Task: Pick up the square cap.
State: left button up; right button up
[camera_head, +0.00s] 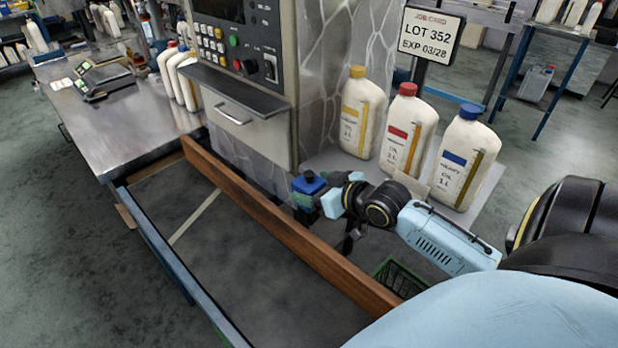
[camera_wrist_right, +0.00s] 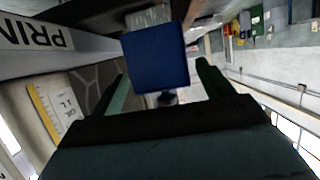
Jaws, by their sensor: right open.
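The square blue cap (camera_head: 310,182) shows in the head view just beyond the end of my right arm, near the foot of the grey machine. My right gripper (camera_head: 318,202) is close beside it, with its jaws open. In the right wrist view the cap (camera_wrist_right: 155,60) appears as a blue square in front of my right gripper (camera_wrist_right: 161,80), its lower edge between the two fingertips. A gap shows between the cap and each finger. I cannot tell what the cap rests on. My left gripper is not in view.
White oil bottles with yellow (camera_head: 362,115), red (camera_head: 408,130) and blue (camera_head: 466,160) caps stand behind my right arm. A job card sign (camera_head: 431,35) is behind them. A wooden rail (camera_head: 285,225) runs left of the gripper. A green basket (camera_head: 400,277) lies below the arm.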

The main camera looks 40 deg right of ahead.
aim_at(304, 183)
jog(key=shift+r+x, duration=0.1)
jog(key=shift+x, duration=0.85)
jog(key=shift+r+x, duration=0.15)
jog(key=shift+x, duration=0.8)
jog(key=shift+w+a, duration=0.1)
jog(key=shift+a, duration=0.05)
jog(key=c, duration=1.1)
jog(key=shift+o, duration=0.2)
